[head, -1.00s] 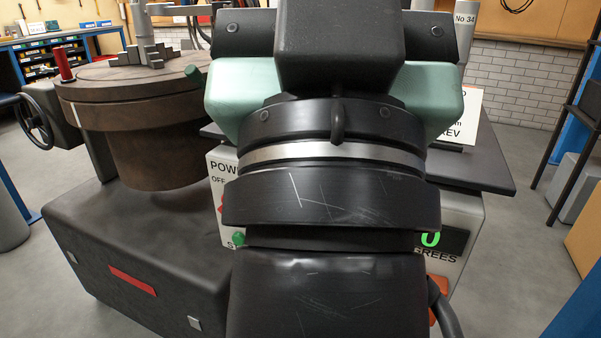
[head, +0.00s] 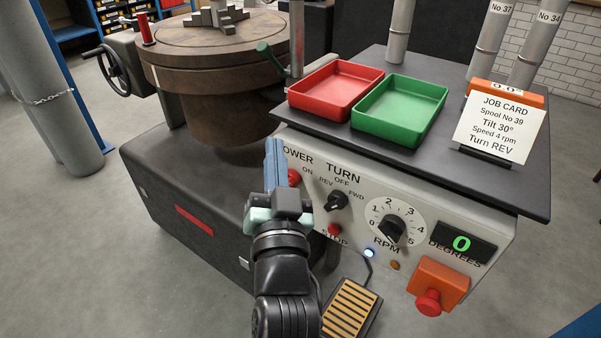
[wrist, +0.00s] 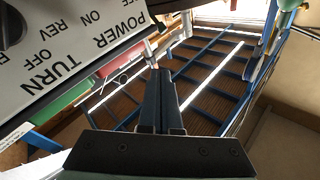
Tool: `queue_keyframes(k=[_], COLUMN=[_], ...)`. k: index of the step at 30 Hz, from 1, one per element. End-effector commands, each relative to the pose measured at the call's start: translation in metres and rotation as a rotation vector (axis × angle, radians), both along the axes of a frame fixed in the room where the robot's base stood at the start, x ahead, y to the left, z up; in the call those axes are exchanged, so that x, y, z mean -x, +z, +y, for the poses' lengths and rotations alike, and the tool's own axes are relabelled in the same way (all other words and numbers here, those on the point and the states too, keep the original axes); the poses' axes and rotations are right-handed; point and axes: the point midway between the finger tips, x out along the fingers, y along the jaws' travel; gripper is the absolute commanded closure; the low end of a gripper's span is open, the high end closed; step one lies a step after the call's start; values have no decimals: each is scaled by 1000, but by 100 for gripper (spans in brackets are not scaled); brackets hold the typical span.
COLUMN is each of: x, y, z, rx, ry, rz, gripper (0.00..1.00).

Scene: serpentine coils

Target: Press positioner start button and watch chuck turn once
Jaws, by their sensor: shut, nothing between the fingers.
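My gripper (head: 273,150) is shut and empty, its fingers upright just left of the control panel's POWER label. The wrist view shows the closed fingers (wrist: 161,85) clear of the panel (wrist: 70,55), which appears upside down. The start button is not visible in the head view; my arm covers the panel's lower left. The stepped chuck (head: 222,15) sits on the round brown positioner table (head: 215,38). The degrees display (head: 462,243) reads green 0. The red power switch (head: 294,177), turn knob (head: 337,202), red STOP button (head: 334,230) and RPM dial (head: 392,230) show.
Red (head: 335,88) and green (head: 400,108) trays and a job card (head: 500,128) reading "Turn REV" are on the panel's top. A red button on an orange box (head: 440,284) is at lower right. A striped foot pedal (head: 350,306) lies on the floor. A small blue-white light (head: 369,253) glows.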

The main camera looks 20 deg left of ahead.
Motion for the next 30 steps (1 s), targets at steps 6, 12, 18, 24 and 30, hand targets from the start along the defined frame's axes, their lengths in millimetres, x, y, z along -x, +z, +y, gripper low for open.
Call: queue_keyframes(k=[6,12,18,24,30], x=[34,60,65,65,56], y=[-118,-174,-184,-184,-186], z=[30,31,30,30,27], rx=[-83,-114,-119,-118,-119], ry=[91,101,101,101,100], rz=[303,426,446,445,442], gripper=[100,100,100,100,100])
